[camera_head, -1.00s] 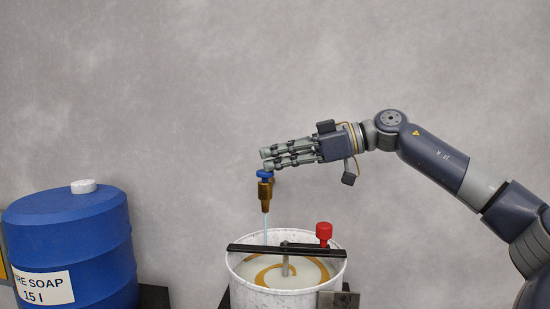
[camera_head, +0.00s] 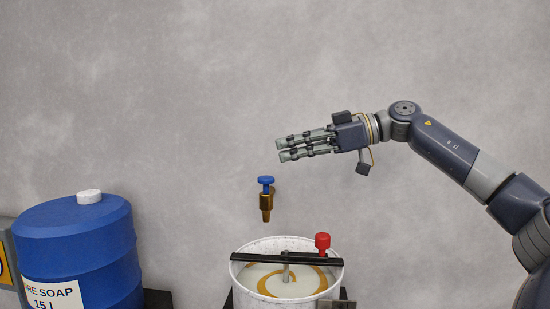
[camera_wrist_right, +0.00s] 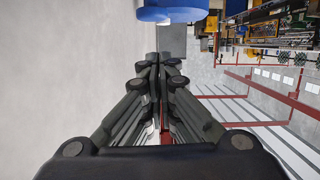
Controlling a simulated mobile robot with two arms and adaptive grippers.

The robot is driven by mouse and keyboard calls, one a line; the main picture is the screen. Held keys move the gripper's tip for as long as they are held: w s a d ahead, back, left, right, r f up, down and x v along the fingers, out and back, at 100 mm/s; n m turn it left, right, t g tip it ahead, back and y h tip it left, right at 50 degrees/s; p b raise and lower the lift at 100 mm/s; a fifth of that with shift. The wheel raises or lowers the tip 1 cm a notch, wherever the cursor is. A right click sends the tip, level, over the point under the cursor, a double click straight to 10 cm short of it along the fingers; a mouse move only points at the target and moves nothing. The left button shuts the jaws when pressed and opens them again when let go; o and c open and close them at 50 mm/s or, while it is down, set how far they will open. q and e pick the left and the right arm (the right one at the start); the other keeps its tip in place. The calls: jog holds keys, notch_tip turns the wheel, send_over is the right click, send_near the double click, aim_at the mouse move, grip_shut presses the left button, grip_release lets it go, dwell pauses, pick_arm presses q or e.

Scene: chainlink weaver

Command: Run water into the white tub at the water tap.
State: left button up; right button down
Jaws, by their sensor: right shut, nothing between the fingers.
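The white tub (camera_head: 237,283) stands below the water tap and holds a pale liquid with a tan swirl. A black bar (camera_head: 300,260) crosses its rim, with a grey post at the middle and a red knob (camera_head: 322,242) near the right end. The brass water tap (camera_head: 266,203) with its blue handle (camera_head: 266,180) hangs at the wall above the tub's left part. No stream shows under it. My right gripper (camera_head: 285,148) is shut and empty, above and slightly right of the handle, apart from it. Its fingers also show in the right wrist view (camera_wrist_right: 158,62). My left gripper is not in view.
A blue soap barrel (camera_head: 75,245) with a white cap (camera_head: 89,196) stands at the left. A grey wall (camera_head: 150,100) is behind everything. The space between barrel and tub is open above a dark surface. Red rails (camera_wrist_right: 255,95) show in the wrist view.

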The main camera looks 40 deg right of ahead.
jog(key=b+v, duration=0.1)
jog(key=v, duration=0.5)
jog(key=shift+s+d, duration=0.25)
